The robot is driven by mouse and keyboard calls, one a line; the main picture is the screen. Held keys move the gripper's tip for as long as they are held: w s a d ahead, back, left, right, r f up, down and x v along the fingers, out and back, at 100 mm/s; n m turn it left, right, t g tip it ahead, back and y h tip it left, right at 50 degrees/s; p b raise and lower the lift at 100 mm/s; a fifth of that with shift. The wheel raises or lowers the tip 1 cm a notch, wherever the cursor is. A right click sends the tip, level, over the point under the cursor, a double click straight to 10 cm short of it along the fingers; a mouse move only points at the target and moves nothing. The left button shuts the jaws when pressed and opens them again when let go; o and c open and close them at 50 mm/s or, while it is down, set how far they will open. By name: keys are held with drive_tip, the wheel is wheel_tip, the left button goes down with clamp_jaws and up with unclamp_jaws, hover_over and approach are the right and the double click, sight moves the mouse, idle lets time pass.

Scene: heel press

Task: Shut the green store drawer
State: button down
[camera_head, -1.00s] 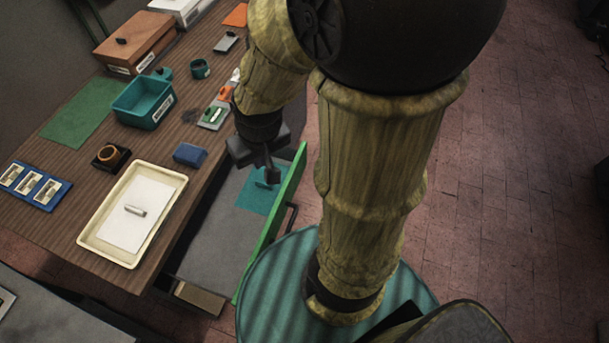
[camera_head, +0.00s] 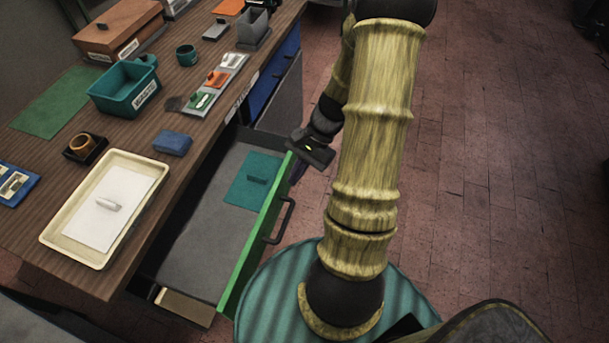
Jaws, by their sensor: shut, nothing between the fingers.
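The green store drawer (camera_head: 248,262) is pulled well out from under the wooden bench, its green front facing right. A black bar handle (camera_head: 284,221) sits on that front. Inside the drawer a teal mat (camera_head: 252,181) with a small teal piece on it lies at the far end on the grey floor. My gripper (camera_head: 300,172) is shut and empty, just outside the far end of the green front. Its fingertips are small and partly hidden, and I cannot tell whether they touch the front.
The bench (camera_head: 105,284) carries a cream tray (camera_head: 60,262), a teal bin (camera_head: 125,92), a blue block (camera_head: 172,143) and other small items. A blue drawer front (camera_head: 265,88) is closed beyond the green one. Brick floor (camera_head: 490,180) is clear at right.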

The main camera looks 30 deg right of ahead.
drive_tip(key=d+f+m+t+y+b, duration=0.3)
drive_tip(key=d+f+m+t+b, duration=0.8)
drive_tip(key=d+f+m+t, duration=0.4)
drive_tip(key=d+f, duration=0.1)
drive_tip(key=d, duration=0.2)
drive_tip(key=shift+d+f+y+b, duration=0.25)
drive_tip(key=shift+f+y+b, duration=0.05)
drive_tip(key=shift+y, duration=0.1)
drive_tip(key=shift+s, duration=0.1)
drive_tip(key=x, duration=1.4)
drive_tip(key=shift+p, duration=0.35)
